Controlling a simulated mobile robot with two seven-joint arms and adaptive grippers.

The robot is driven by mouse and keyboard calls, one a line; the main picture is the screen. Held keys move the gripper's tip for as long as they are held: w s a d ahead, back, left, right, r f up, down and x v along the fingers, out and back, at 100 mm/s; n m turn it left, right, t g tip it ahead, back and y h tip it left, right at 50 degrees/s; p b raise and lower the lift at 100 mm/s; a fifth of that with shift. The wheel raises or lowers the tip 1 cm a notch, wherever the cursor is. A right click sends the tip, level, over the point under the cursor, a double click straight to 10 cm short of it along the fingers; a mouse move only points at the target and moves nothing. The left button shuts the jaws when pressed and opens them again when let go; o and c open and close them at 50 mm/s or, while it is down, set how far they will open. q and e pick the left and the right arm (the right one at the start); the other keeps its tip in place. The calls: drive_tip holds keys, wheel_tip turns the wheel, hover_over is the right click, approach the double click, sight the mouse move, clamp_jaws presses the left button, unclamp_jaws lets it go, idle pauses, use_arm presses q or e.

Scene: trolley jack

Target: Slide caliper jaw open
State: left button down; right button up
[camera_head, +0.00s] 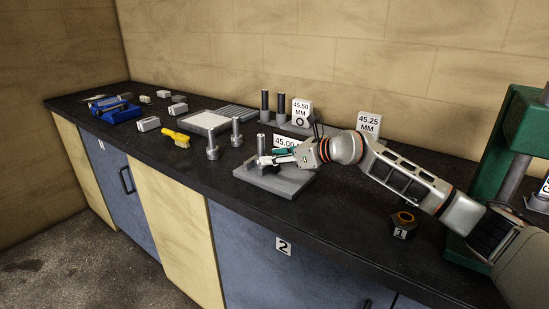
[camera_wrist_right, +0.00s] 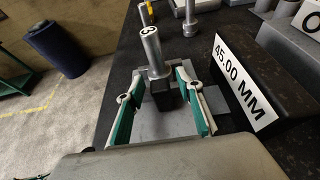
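A grey metal plate (camera_head: 292,184) lies near the front edge of the bench, with an upright pin (camera_head: 261,143) and a dark block on it. In the right wrist view the pin (camera_wrist_right: 152,48), marked 3 on its end, rises by the dark block (camera_wrist_right: 165,92). I cannot clearly make out which part is the caliper jaw. My right gripper (camera_head: 267,157) is over the plate. In its wrist view the fingers (camera_wrist_right: 161,76) are apart, one on each side of the block; contact is not clear. My left gripper is not in view.
A 45.00 sign (camera_head: 285,141) stands behind my right gripper. Two free pins (camera_head: 212,146) stand to its left, near a yellow tool (camera_head: 176,138). A black hex piece (camera_head: 403,224) sits to the right, before a green press (camera_head: 510,130).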

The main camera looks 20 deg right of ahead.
clamp_jaws()
drive_tip(key=shift+s+d+r+p, duration=0.1)
drive_tip(key=shift+s+d+p, duration=0.7)
drive_tip(key=shift+s, duration=0.3)
drive_tip(key=shift+f, duration=0.2)
drive_tip(key=shift+c, duration=1)
unclamp_jaws()
drive_tip(key=shift+o, duration=1)
drive_tip(key=shift+s+d+r, duration=0.1)
drive_tip(key=shift+s+d, duration=0.1)
drive_tip(key=shift+w, duration=0.1)
